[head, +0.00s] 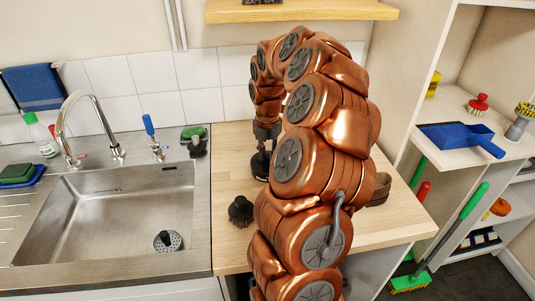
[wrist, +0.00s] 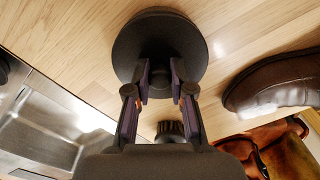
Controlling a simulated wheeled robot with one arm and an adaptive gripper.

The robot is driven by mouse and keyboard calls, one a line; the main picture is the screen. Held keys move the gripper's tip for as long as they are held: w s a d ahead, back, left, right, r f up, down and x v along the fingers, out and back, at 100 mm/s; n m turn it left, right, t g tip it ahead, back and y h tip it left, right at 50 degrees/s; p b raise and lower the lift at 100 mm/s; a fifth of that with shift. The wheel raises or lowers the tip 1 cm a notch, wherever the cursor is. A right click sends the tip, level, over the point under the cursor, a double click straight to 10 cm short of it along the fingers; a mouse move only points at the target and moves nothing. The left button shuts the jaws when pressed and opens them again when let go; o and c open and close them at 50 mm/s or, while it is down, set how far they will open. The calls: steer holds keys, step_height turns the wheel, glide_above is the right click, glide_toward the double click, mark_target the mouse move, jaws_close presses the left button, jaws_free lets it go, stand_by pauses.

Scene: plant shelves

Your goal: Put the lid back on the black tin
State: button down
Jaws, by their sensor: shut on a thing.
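My gripper (wrist: 159,88) points down over the wooden counter and is shut on the knob in the middle of a round black lid (wrist: 197,35). In the head view the lid (head: 259,167) shows as a dark shape just below my gripper (head: 266,142), partly hidden behind my copper arm. I cannot make out the black tin apart from the lid; whether it is under the lid is hidden. I cannot tell whether the lid touches anything below.
A dark scrubbing brush (head: 240,211) stands on the counter (head: 232,160), left of my arm. A brown shoe (wrist: 280,82) lies right of the lid, partly behind my arm in the head view. The steel sink (head: 110,215) is at left; shelves (head: 480,150) stand at right.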

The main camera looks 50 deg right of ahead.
stand_by(0.4)
steer(key=c, duration=0.9)
jaws_free()
steer(key=shift+c, duration=0.2)
steer(key=shift+o, duration=0.4)
steer(key=o, duration=0.4)
steer(key=shift+r+p, duration=1.75)
steer(key=shift+r, duration=1.75)
steer(key=shift+c, duration=0.2)
jaws_close()
